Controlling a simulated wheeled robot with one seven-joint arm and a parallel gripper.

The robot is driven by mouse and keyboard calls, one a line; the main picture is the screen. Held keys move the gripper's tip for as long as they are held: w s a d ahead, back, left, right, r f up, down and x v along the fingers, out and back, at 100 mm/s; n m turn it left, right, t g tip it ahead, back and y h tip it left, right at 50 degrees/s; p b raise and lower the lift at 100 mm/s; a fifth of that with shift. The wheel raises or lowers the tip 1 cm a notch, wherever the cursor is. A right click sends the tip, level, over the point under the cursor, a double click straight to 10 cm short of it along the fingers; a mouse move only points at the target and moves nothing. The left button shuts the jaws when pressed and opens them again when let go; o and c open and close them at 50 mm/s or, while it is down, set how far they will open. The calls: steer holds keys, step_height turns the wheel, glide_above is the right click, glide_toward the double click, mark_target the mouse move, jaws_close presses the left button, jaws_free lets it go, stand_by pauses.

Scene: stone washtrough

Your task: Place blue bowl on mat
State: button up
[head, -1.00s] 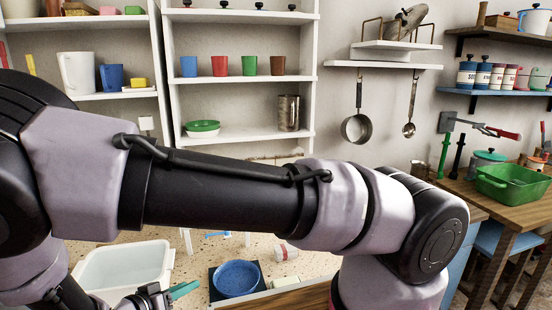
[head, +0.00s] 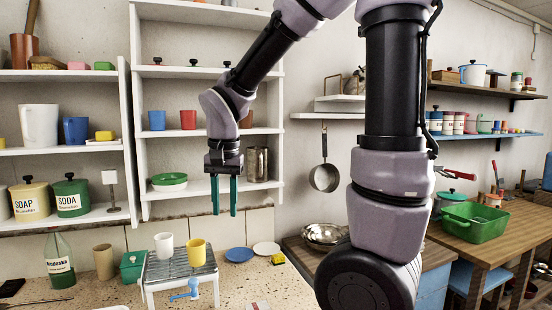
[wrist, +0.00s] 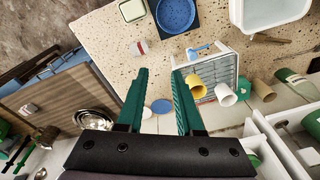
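The blue bowl (wrist: 176,15) sits on a dark square mat (wrist: 193,26) at the top of the wrist view. Both are outside the head view now. My gripper (head: 224,211) is raised in front of the shelves, fingers pointing down. Its green fingers are apart with nothing between them, as the wrist view also shows (wrist: 158,72). The bowl and mat are well away from the fingertips.
A rack (head: 181,267) holds a white cup (head: 164,246) and a yellow cup (head: 196,252). A blue plate (head: 239,254) lies on the speckled counter. A white basin (wrist: 270,12) stands right of the mat. Shelves (head: 210,188) rise behind my gripper.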

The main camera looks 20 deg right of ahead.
steer(key=s+d+r+n+t+y, duration=0.1)
steer(key=s+d+r+t+y, duration=0.1)
steer(key=s+d+r+t, duration=0.4)
steer(key=s+d+r, duration=0.1)
steer(key=d+r, duration=0.2)
steer(key=r, duration=0.2)
steer(key=shift+s+d+r, duration=0.35)
steer(key=shift+s+r, duration=0.05)
